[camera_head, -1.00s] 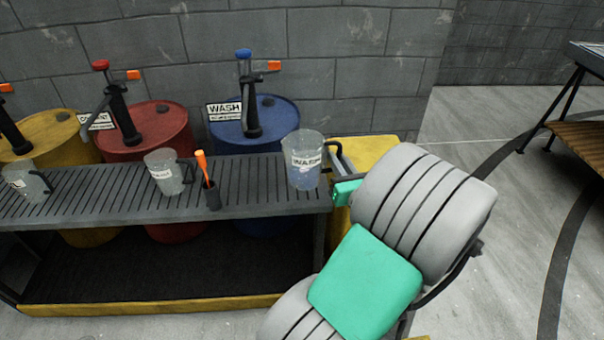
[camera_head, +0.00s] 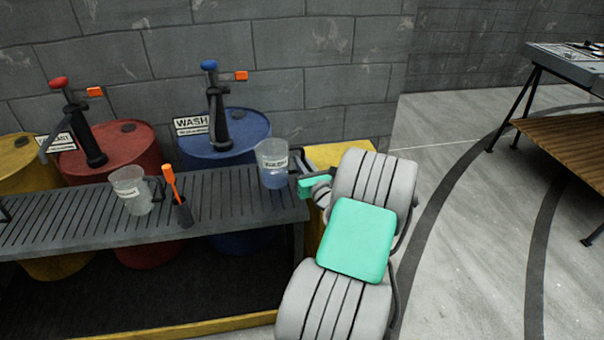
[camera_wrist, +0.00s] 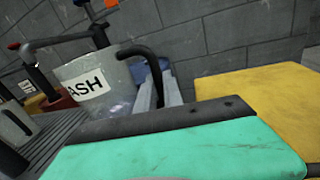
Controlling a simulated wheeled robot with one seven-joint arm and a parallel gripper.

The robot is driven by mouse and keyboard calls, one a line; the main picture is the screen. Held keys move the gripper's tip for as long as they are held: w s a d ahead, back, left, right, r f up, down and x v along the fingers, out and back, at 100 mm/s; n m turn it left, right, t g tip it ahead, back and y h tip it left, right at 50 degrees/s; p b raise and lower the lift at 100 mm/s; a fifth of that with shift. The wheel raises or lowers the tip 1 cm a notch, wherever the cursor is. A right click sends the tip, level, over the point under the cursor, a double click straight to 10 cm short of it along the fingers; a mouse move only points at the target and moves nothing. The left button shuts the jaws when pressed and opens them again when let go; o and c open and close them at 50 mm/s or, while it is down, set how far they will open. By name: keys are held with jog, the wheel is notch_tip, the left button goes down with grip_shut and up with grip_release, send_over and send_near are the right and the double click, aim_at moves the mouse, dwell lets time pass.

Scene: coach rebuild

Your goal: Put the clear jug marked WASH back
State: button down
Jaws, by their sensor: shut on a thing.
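The clear jug marked WASH (camera_head: 272,165) has a white label, a black handle and bluish liquid in its lower part. It is upright over the right end of the grey slatted rack (camera_head: 228,197); I cannot tell whether its base touches the slats. My gripper (camera_head: 303,184) is at the jug's right side, shut on it at the handle side.
Another clear jug (camera_head: 131,190) and an orange-handled tool (camera_head: 170,183) in a dark holder stand on the rack, left of the WASH jug. A blue drum (camera_head: 250,128) with a pump and WASH sign, and a red drum (camera_head: 120,140), stand behind.

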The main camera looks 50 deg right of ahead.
jog(key=shift+f+b, duration=0.5)
jog(key=shift+f, duration=1.05)
jog(key=shift+f, duration=0.2)
jog(key=c, duration=1.5)
grip_release()
